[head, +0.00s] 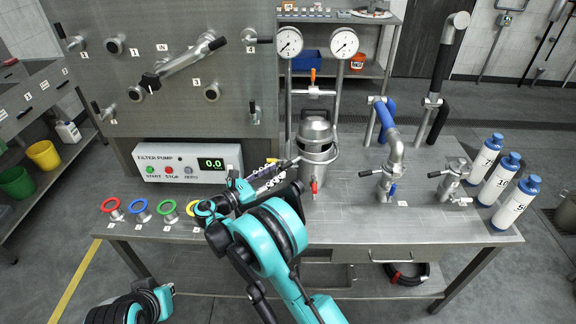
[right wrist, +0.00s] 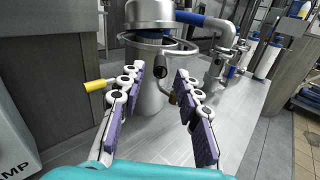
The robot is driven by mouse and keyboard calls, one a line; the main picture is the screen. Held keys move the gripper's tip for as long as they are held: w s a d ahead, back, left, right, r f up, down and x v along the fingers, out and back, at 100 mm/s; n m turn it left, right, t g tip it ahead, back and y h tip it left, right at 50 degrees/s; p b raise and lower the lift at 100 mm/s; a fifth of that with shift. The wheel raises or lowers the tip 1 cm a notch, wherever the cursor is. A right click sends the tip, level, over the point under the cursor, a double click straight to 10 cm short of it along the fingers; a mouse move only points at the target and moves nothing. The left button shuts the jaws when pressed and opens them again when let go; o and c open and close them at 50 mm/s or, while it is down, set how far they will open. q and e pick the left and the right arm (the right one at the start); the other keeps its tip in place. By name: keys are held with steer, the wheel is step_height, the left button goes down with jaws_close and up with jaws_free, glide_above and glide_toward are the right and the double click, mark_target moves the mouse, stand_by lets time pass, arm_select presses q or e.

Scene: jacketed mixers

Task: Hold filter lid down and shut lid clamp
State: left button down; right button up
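The metal filter vessel (head: 318,165) stands upright at mid-bench, with its domed lid (head: 315,128) on top. In the right wrist view, the lid (right wrist: 150,12) sits above a dark blue band, and I cannot tell whether it is fully seated. A clamp ring (right wrist: 180,46) with a dark-ended handle (right wrist: 160,66) runs around the vessel top. My right gripper (head: 285,170) is left of the vessel. In the right wrist view, my right gripper (right wrist: 160,76) is open, its purple-padded fingers apart in front of the vessel and touching nothing visible.
A yellow handle (right wrist: 98,85) shows left of the vessel. The pump box (head: 188,160) and coloured rings (head: 140,210) are on the left. Two gauges (head: 289,42) stand behind the vessel. Pipes (head: 392,150) and blue-capped bottles (head: 500,178) are on the right. The front right bench is clear.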

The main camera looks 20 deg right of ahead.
mark_target(288, 165)
steer(key=b+x, duration=0.1)
steer(key=x, duration=0.5)
steer(key=shift+d, duration=0.25)
jaws_close()
